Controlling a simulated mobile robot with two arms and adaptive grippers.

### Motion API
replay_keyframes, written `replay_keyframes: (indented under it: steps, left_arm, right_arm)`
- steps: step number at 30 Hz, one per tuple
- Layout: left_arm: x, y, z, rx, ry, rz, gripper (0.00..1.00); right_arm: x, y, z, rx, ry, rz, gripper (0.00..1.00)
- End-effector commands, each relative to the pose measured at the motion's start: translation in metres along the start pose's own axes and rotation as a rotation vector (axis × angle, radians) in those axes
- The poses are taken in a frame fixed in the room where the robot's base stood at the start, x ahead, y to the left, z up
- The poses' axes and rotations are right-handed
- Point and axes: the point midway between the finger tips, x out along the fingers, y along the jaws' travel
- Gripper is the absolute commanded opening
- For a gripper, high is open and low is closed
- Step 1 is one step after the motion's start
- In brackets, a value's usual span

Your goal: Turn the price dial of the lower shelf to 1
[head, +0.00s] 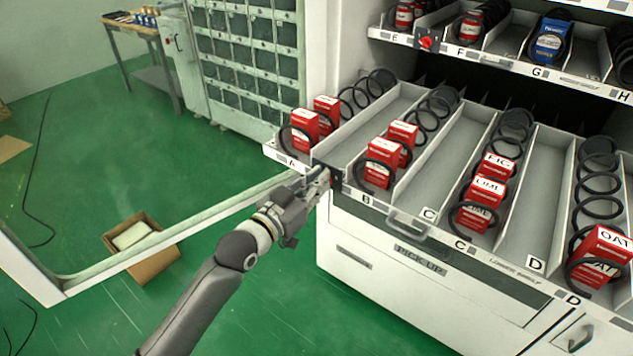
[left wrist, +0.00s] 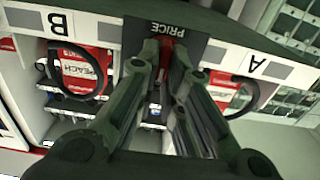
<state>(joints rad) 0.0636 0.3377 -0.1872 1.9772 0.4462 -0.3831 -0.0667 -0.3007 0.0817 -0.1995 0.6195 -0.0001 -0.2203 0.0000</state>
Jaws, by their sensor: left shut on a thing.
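The lower shelf (head: 400,228) is a pulled-out white tray with its front rail marked A, B, C and D. Its price dial sits on a dark plate (head: 335,180) between A and B. In the left wrist view, the plate marked PRICE (left wrist: 178,33) appears upside down, with a bit of the red dial (left wrist: 167,46) showing between the fingertips. My left gripper (head: 323,174) is at the dial and shut on it; it also shows in the left wrist view (left wrist: 167,58). The fingers hide most of the dial, so its setting cannot be read. My right gripper is not in view.
An upper shelf with its own red dial (head: 427,42) is above. Red boxes in black coils stand in the lower lanes. A metal handle (head: 408,224) juts from the front rail. An open carton (head: 140,245) is on the green floor at left.

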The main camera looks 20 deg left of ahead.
Motion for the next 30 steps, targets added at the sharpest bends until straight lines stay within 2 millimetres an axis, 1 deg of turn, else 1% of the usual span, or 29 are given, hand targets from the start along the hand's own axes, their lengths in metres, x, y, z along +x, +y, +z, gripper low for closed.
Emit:
replay_keyframes:
  steps: [5, 11, 21, 30]
  left_arm:
    - [0.000, 0.000, -0.001, -0.038, -0.001, 0.000, 0.00]
    - [0.000, -0.002, -0.002, -0.146, -0.002, 0.000, 0.00]
    - [0.000, -0.006, -0.001, -0.449, -0.002, -0.001, 0.00]
    - [0.000, -0.008, 0.001, -0.726, -0.001, -0.001, 0.00]
  right_arm:
    - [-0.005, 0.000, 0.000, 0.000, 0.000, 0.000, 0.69]
    - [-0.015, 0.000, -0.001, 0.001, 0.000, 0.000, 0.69]
    - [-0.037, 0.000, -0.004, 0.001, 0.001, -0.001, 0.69]
    - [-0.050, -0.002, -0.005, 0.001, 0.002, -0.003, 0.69]
